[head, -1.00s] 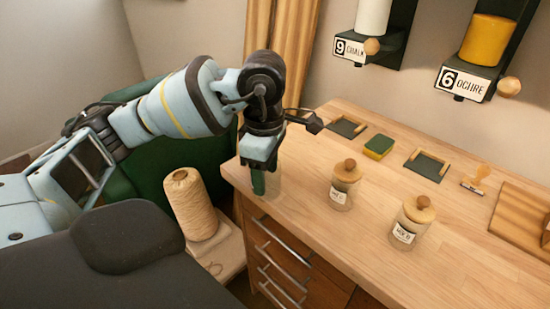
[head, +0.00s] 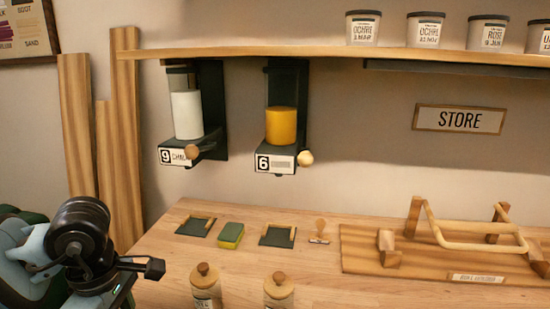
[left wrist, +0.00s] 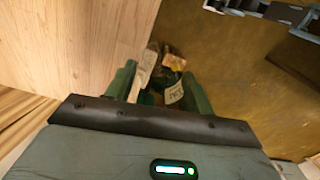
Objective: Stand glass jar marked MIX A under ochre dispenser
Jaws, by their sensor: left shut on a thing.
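The ochre dispenser (head: 282,125), with yellow pigment and a plate marked 6, hangs on the wall in the head view. A dark pad with a wooden edge (head: 277,237) lies on the table below it. In the left wrist view my left gripper (left wrist: 157,88) is shut on a glass jar (left wrist: 174,93) with a pale label, too small to read. In the head view my left wrist is at lower left; its fingertips and the held jar are below the frame. My right gripper is not in view.
The chalk dispenser (head: 187,115) hangs to the left, above another pad (head: 195,226). A green-yellow sponge (head: 230,236) lies between the pads. Two corked jars (head: 205,290) (head: 278,292) stand at the front. A stamp (head: 320,232) and wooden rack (head: 440,245) are to the right.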

